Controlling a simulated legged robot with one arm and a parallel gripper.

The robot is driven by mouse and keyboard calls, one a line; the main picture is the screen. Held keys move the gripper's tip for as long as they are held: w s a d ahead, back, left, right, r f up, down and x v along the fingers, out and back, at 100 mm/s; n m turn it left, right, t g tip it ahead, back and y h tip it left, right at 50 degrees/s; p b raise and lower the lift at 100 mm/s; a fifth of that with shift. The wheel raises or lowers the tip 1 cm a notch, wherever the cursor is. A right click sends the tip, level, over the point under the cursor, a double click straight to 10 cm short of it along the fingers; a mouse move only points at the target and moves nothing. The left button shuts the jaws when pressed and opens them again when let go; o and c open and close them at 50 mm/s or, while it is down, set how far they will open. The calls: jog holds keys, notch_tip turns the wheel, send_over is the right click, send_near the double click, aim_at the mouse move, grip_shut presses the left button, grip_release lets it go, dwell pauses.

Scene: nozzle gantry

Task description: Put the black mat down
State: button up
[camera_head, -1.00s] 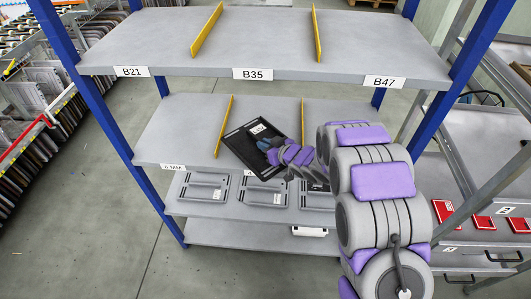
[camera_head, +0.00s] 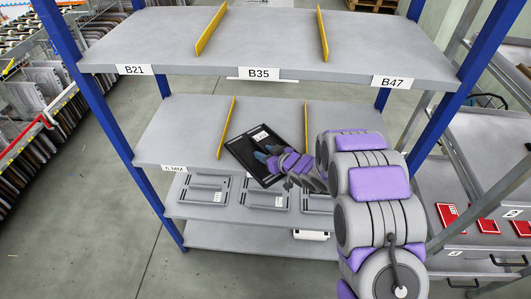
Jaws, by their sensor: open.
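The black mat (camera_head: 247,154) is a dark rectangle with a raised rim and a small white label. It lies at an angle at the middle shelf (camera_head: 180,130), between the two yellow dividers, with its near corner reaching past the shelf's front edge. I cannot tell whether it rests flat. My gripper (camera_head: 267,158) is over the mat's middle, its dark fingers open. My purple and grey arm comes from the lower right and hides the shelf's right part and some of the mat's right side.
Yellow dividers stand left (camera_head: 226,127) and right (camera_head: 306,128) of the mat. Grey trays (camera_head: 205,188) lie on the shelf below. Blue posts (camera_head: 95,100) frame the rack. The middle shelf's left bay is clear.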

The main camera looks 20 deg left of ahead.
jog(key=shift+d+r, duration=0.1)
jog(key=shift+d, duration=0.15)
jog(key=p+v, duration=0.2)
jog(key=v, duration=1)
jog(key=w+d+r+m+t+h, duration=0.1)
jog(key=w+d+r+h, duration=0.15)
jog(key=d, duration=0.45)
jog(key=w+d+r+m+t+h, duration=0.1)
jog(key=d+r+m+h, duration=0.2)
jog(key=d, duration=0.4)
jog(key=s+d+r+m+g+h, duration=0.1)
jog(key=s+d+r+m+h, duration=0.15)
jog(key=s+d+h, duration=0.35)
jog(key=s+d+r+m+g+h, duration=0.1)
jog(key=s+d+r, duration=0.25)
jog(key=d, duration=0.35)
jog(key=s+r+m+g, duration=0.1)
jog(key=s+g, duration=0.2)
jog(key=s, duration=0.8)
jog(key=s+r+m+g, duration=0.1)
jog(key=s+r+g, duration=0.1)
jog(key=s, duration=0.9)
jog(key=s+r+m+g+y, duration=0.1)
jog(key=s+m+g, duration=0.1)
jog(key=s, duration=0.9)
jog(key=shift+a+r+g, duration=0.35)
jog(key=shift+r+g, duration=0.05)
jog(key=shift+g, duration=0.5)
